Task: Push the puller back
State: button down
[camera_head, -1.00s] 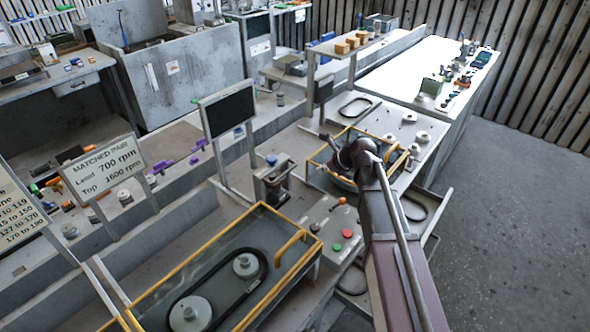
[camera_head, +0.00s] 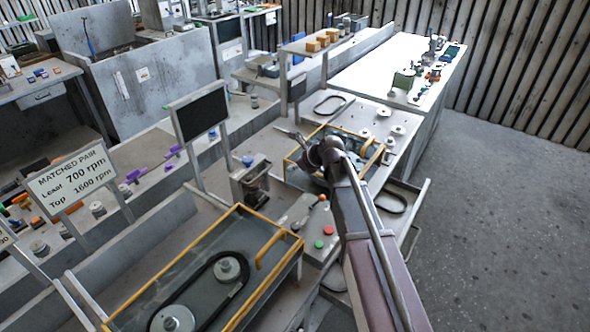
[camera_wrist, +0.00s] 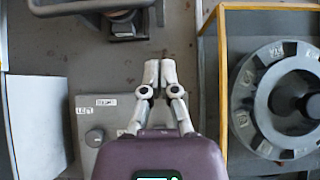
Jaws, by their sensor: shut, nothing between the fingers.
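My gripper (camera_wrist: 160,76) shows in the wrist view with its two fingertips together and nothing between them. It is above a grey bench surface, left of a yellow-framed enclosure. In the head view my gripper (camera_head: 289,134) is at the end of the arm, over the bench near the farther yellow-framed enclosure. I cannot tell for certain which thing is the puller. A grey bracket-like fixture (camera_wrist: 92,5) at the top of the wrist view is apart from my fingertips. A grey upright fixture (camera_head: 250,181) stands on the bench in the head view.
In the wrist view, a large lettered pulley (camera_wrist: 285,100) sits inside the yellow frame (camera_wrist: 212,22) at right. A labelled box with a knob (camera_wrist: 95,138) is at lower left. The head view shows a nearer belt enclosure (camera_head: 165,270) and clear floor (camera_head: 500,220) at right.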

aim_at(267, 175)
jog(key=b+x, duration=0.1)
jog(key=x, duration=0.2)
jog(key=b+x, duration=0.2)
jog(key=x, duration=0.1)
jog(key=a+r+b+x, duration=0.1)
jog(key=x, duration=0.2)
jog(key=shift+w+r+b, duration=0.1)
jog(key=shift+w+b, duration=0.2)
jog(key=shift+w, duration=0.05)
jog(key=shift+w+a, duration=0.4)
jog(key=shift+a, duration=0.3)
jog(key=w+a, duration=0.6)
jog(key=a, duration=0.5)
jog(key=shift+w+a, duration=0.25)
jog(key=shift+w, duration=0.15)
jog(key=shift+a+r, duration=0.1)
